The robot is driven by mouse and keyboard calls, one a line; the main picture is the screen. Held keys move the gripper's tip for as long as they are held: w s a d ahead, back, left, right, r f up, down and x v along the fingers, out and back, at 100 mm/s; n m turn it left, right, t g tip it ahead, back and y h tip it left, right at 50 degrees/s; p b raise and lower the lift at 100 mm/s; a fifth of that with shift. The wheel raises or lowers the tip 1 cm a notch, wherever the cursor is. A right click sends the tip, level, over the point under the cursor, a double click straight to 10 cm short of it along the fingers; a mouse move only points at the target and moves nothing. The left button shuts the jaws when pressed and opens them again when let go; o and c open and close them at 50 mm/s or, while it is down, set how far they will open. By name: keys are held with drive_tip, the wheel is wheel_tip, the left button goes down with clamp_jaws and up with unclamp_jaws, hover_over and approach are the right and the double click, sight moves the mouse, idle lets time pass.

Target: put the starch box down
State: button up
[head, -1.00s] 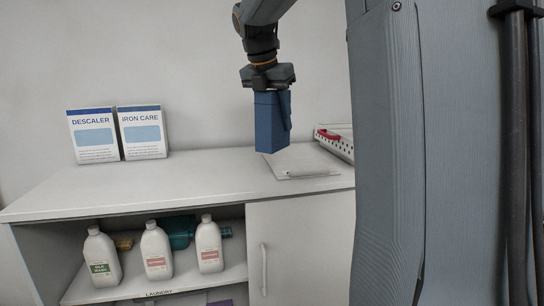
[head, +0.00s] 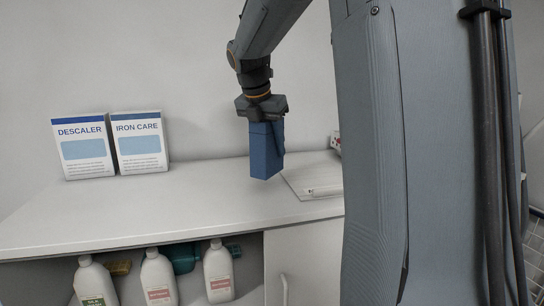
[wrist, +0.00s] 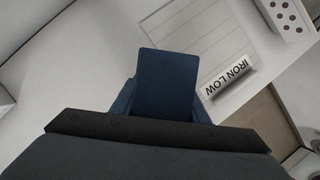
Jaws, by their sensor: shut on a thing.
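The starch box is a plain blue upright box (head: 265,155) in my gripper (head: 264,120), with no label showing. In the head view it hangs over the white counter (head: 150,205), just left of a pale flat board. Its lower end looks close to the counter top, but I cannot tell whether it touches. The wrist view shows the blue box (wrist: 166,85) beyond the dark gripper edge (wrist: 155,130). My gripper is shut on the box.
A DESCALER box (head: 83,146) and an IRON CARE box (head: 140,142) stand at the back left. The pale board (head: 312,182) bears an IRON LOW label (wrist: 226,76) in the wrist view. White bottles (head: 158,278) stand on the shelf below. The counter's middle is clear.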

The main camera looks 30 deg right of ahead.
sight(271, 157)
drive_tip(key=shift+f+p, duration=0.4)
drive_tip(key=shift+f, duration=1.35)
drive_tip(key=shift+f, duration=0.15)
drive_tip(key=o, duration=1.3)
